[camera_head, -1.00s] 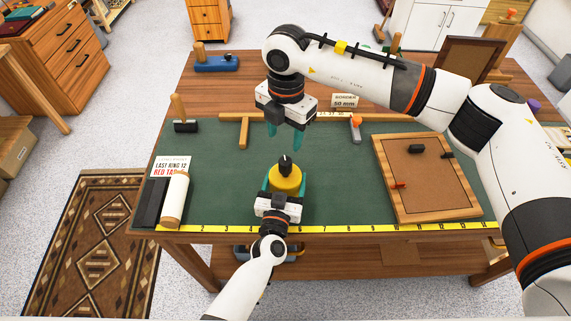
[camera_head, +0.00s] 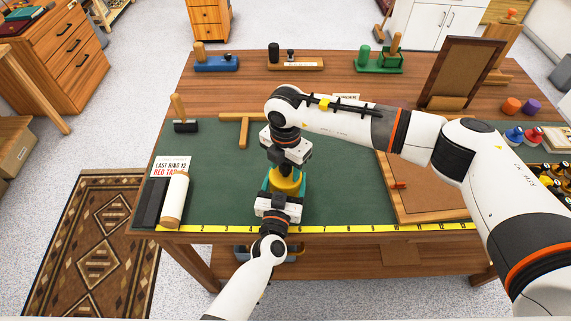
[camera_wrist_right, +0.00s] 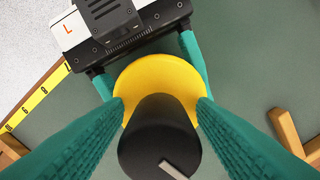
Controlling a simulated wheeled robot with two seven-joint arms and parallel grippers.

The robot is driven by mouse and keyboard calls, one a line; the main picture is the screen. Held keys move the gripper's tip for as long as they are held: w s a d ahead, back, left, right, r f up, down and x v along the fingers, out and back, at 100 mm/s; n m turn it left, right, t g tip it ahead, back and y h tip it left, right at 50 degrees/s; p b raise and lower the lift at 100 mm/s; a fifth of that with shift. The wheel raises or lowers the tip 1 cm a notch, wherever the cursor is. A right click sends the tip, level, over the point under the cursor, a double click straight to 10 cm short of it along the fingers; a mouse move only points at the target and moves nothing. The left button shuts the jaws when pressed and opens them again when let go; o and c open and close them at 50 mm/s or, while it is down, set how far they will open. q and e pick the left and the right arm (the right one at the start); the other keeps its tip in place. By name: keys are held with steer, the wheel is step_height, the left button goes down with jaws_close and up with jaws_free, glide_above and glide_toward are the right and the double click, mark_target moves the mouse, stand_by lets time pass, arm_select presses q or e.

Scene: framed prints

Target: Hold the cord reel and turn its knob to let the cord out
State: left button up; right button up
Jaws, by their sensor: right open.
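The yellow cord reel (camera_head: 287,182) stands near the front edge of the green mat; its body also shows in the right wrist view (camera_wrist_right: 150,78). My left gripper (camera_head: 283,190) has its teal fingers on opposite sides of the reel body and is shut on it. My right gripper (camera_head: 287,164) is directly above, pointing down, open. In the right wrist view its fingers flank the black knob (camera_wrist_right: 158,135) on top of the reel, with the knob between them. Whether either finger touches the knob cannot be told. In the head view the right gripper hides the knob.
A yellow ruler strip (camera_head: 350,228) runs along the table's front edge. A cork board (camera_head: 425,205) lies to the right, partly under my right arm. A cream roll (camera_head: 174,200) and a printed card (camera_head: 170,167) lie left. The mat's left middle is free.

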steer(key=c, duration=1)
